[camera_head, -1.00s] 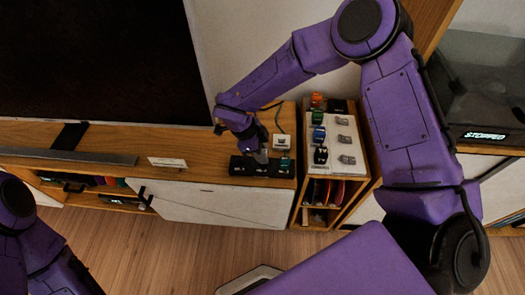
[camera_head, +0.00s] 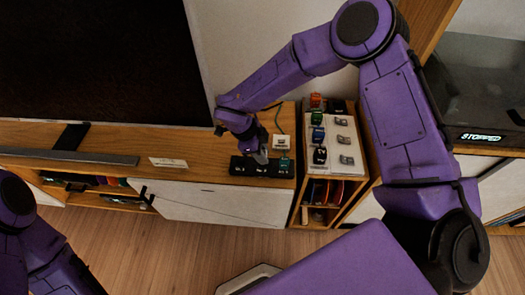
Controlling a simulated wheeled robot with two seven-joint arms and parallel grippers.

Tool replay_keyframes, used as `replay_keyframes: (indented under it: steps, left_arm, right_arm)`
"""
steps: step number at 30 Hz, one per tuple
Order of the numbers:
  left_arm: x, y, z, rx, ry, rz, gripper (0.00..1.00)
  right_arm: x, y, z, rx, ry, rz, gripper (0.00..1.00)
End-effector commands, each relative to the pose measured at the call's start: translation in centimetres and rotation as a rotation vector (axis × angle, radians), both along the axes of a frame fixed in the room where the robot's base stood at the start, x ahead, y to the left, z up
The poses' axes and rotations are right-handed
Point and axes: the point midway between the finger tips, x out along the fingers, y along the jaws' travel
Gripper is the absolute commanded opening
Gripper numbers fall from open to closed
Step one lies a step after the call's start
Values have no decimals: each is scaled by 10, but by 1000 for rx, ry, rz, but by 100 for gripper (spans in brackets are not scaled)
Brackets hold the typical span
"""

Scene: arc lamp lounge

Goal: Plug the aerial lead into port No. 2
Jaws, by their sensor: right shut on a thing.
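A black port block (camera_head: 240,167) with small white labels lies at the right front of the wooden media console. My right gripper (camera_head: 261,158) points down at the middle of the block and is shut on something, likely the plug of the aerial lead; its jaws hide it. I cannot tell whether the plug sits in a port. A dark green lead (camera_head: 277,118) runs near a white wall plate (camera_head: 281,142), and a green piece (camera_head: 284,164) sits at the block's right end. My left arm shows at the lower left, but its gripper is out of view.
A wooden side cabinet (camera_head: 365,165) to the right bears a white board (camera_head: 335,148) with coloured plugs and grey pieces. A large television (camera_head: 95,60) and a soundbar (camera_head: 70,157) are at the left. A white card (camera_head: 168,162) lies on the console.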

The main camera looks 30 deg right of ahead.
Motion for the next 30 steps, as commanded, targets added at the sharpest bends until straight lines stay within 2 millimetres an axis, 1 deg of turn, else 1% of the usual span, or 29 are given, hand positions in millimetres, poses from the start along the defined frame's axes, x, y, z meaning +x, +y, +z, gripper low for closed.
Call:
replay_keyframes:
  steps: [8,30]
  left_arm:
    - [0,0,-1,0,0,0,43]
    - [0,0,-8,0,0,0,43]
  right_arm:
    - [0,0,-2,0,0,0,0]
    - [0,0,-20,0,0,-1,0]
